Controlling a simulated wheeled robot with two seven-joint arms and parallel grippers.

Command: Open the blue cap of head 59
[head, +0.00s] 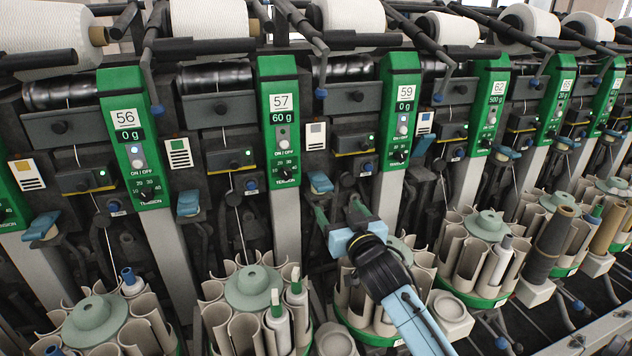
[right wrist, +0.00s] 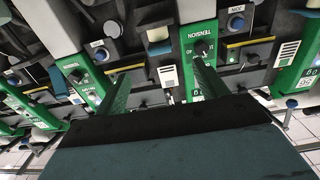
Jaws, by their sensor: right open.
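The green panel numbered 59 (head: 400,110) stands right of centre in the head view, with a display reading 0 g. A blue cap (head: 320,182) sits low between panels 57 and 59; a similar blue cap (head: 423,145) is right of panel 59. I cannot tell for sure which belongs to head 59. My right gripper (head: 340,213) is open and empty, just below the cap left of panel 59. In the right wrist view, its two green fingers (right wrist: 163,68) are spread, with a blue cap (right wrist: 158,42) beyond and between them, apart from both. My left gripper is out of view.
Panel 57 (head: 280,115) is to the left and panel 62 (head: 488,105) to the right. Round bobbin magazines, such as one at left (head: 253,288), stand below in a row. White yarn cones (head: 345,15) and dark bars lie above.

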